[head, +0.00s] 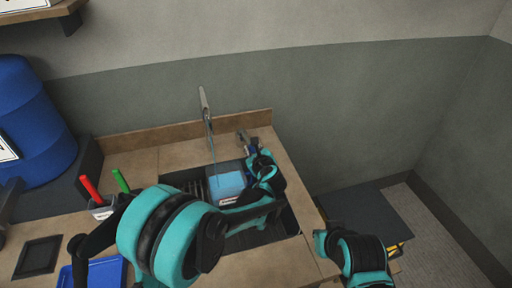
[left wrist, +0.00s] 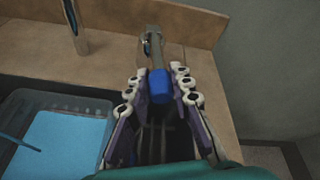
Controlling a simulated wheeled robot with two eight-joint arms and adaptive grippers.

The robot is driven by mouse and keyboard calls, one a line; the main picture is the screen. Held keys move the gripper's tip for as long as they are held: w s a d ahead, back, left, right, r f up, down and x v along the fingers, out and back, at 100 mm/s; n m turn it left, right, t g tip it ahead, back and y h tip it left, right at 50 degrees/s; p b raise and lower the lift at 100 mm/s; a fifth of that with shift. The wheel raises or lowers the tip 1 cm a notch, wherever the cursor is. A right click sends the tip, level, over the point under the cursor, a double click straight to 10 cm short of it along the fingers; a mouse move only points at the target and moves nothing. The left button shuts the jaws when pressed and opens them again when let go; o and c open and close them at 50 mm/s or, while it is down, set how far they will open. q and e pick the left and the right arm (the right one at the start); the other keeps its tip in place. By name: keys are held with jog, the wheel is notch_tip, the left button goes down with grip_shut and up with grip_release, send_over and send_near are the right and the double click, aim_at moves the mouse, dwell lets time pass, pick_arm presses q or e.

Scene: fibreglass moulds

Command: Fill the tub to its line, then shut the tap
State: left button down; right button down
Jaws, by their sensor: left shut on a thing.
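The tap has a tall metal spout (head: 207,115) at the back of the sink and a lever (left wrist: 157,54) with a blue end. The tub (head: 228,201) stands in the sink under the spout, with light blue water in it. A thin blue stream (left wrist: 20,142) runs down into the tub. The tub's line cannot be made out. My left gripper (head: 254,148) is right of the spout, shut on the tap lever. In the left wrist view its fingers lie either side of the blue end. Only part of my right arm shows at lower right; its gripper does not.
A holder (head: 102,211) with a red and a green marker stands left of the sink. A blue tray (head: 105,272) and a dark square (head: 38,257) lie at front left. A blue drum (head: 32,122) stands at far left. A low backboard (head: 160,135) runs behind the sink.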

pick_arm(q)
jog(key=shift+s+a+m+h, duration=0.25)
jog(key=shift+a+m+h, duration=0.55)
jog(key=c, duration=1.3)
grip_release()
jog(key=v, duration=1.2)
jog(key=shift+s+a+f, duration=0.1)
jog(key=shift+f, duration=0.1)
